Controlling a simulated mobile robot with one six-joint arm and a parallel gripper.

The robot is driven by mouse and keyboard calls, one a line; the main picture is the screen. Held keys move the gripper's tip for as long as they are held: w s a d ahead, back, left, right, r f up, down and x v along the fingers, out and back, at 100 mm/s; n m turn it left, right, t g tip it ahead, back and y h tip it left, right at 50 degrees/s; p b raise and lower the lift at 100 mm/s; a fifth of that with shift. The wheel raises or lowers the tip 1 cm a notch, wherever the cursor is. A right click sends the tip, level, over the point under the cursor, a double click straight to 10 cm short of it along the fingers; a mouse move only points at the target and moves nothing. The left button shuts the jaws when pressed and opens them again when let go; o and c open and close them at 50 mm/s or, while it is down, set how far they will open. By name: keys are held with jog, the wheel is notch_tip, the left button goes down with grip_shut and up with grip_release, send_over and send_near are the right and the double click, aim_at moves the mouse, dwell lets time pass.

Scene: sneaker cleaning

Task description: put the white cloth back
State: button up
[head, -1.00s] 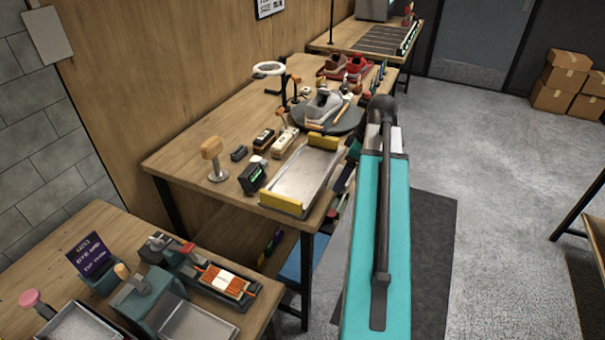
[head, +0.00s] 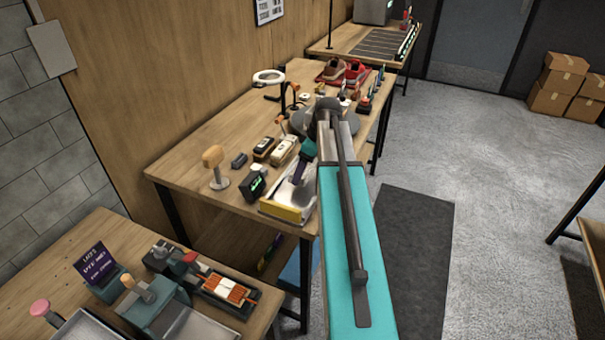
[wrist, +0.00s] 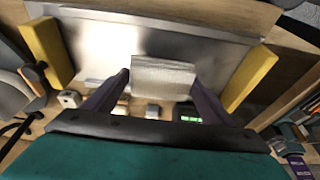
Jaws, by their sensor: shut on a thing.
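The white cloth (wrist: 163,72) is a small folded pad between the two fingers of my gripper (wrist: 161,84) in the wrist view. My gripper is shut on it. In the head view my gripper (head: 301,174) is over the metal tray with yellow end blocks; the tray also shows in the wrist view (wrist: 100,42). The cloth appears to be above the tray, but I cannot tell whether it touches it. My arm hides part of the tray in the head view.
On the bench beside the tray are a dark box with a green display (head: 254,186), a wooden-topped stand (head: 214,166) and brushes (head: 284,150). A nearer table (head: 45,275) holds more tools.

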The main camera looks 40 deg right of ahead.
jog(key=shift+w+a, duration=0.15)
jog(key=shift+w, duration=0.15)
jog(key=shift+f, duration=0.1)
jog(key=shift+f+p, duration=0.7)
jog(key=shift+f, duration=1)
jog(key=shift+f, duration=0.15)
jog(key=o, duration=1.1)
jog(key=shift+r, duration=0.25)
jog(key=shift+b+v, duration=1.2)
jog(key=shift+v, duration=4.75)
